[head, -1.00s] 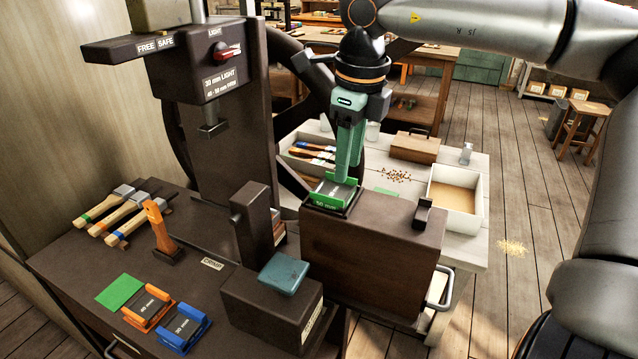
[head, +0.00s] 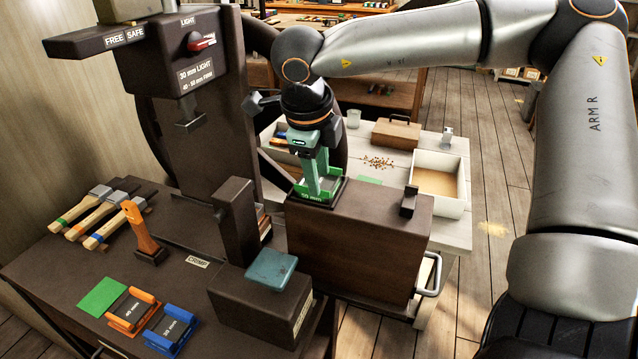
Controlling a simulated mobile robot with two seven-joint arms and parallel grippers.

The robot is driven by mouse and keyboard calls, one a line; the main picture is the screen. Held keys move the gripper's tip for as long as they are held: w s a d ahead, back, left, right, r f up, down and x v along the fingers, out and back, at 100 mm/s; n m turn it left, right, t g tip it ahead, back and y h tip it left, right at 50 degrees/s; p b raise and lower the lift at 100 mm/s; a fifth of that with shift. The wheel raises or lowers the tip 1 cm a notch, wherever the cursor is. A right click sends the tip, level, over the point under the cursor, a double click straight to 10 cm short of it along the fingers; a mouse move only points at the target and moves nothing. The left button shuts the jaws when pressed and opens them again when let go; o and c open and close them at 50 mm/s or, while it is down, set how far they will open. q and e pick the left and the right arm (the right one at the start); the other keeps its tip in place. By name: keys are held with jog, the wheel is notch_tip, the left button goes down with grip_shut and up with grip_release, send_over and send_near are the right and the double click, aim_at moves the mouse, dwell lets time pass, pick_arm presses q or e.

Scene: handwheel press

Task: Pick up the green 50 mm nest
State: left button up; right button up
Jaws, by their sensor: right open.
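The green 50 mm nest (head: 311,198) sits on top of the dark brown box-like stand (head: 360,240), right of the press. My right gripper (head: 319,192) comes down from above, with its green fingers at the nest. The jaws are open. The fingers hide part of the nest, and I cannot tell whether they touch it. My left gripper is not in view.
The orange 40 mm nest (head: 133,312) and blue 30 mm nest (head: 171,330) lie on the bench beside a bare green patch (head: 102,297). The press column (head: 213,130) stands left of my gripper. A white tray (head: 440,183) stands behind right.

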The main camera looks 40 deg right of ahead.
aim_at(319, 204)
jog(key=x, duration=0.3)
jog(key=shift+f, duration=0.25)
grip_shut()
dwell(1.2)
